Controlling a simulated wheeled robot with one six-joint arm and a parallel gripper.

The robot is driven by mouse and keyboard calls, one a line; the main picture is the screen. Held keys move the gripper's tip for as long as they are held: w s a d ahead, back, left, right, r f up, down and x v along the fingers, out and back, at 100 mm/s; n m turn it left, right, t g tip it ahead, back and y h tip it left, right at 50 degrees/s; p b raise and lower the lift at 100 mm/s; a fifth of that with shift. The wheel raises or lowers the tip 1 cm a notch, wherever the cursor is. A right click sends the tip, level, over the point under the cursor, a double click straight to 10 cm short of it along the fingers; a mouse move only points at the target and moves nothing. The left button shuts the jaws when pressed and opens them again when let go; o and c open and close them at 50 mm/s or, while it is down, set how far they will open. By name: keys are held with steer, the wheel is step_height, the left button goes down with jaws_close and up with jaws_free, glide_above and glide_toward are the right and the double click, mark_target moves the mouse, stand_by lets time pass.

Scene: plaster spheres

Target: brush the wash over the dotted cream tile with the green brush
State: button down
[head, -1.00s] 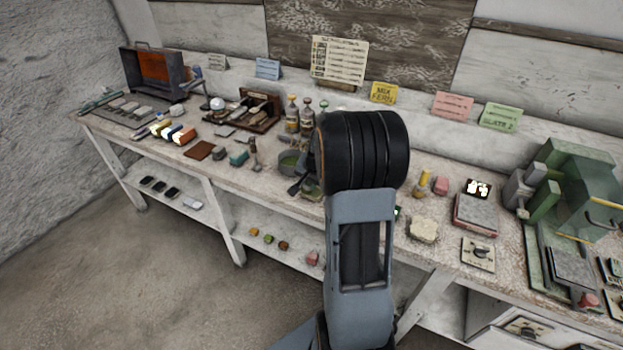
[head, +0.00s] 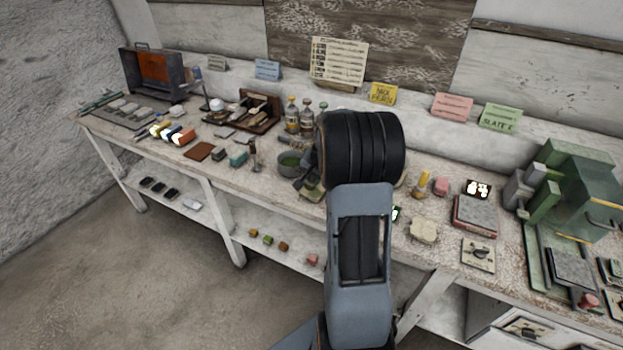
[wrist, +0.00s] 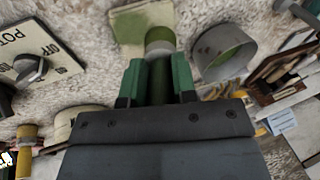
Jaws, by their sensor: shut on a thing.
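My gripper (wrist: 159,78) has its green jaws shut on the green brush, whose dark handle lies between them. The brush's pale ferrule and green tip (wrist: 160,40) point away from me.
A POT switch plate (wrist: 36,64) is left of the tile in the wrist view. Bottles (head: 306,118) stand behind the pot. A pale rough slab (head: 424,230) and a red-edged scale (head: 475,214) lie to the right. The bench is crowded.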

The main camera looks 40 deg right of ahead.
steer(key=shift+r, duration=0.1)
steer(key=shift+s+a+r+p, duration=0.4)
steer(key=shift+a+r+p, duration=0.05)
steer(key=shift+a+r, duration=0.3)
steer(key=shift+a+f, duration=0.1)
steer(key=shift+f, duration=0.1)
steer(key=shift+f+b, duration=0.35)
steer(key=shift+b, duration=0.1)
steer(key=shift+f+b, duration=0.3)
steer(key=shift+f, duration=0.05)
steer(key=shift+s+a+r, duration=0.1)
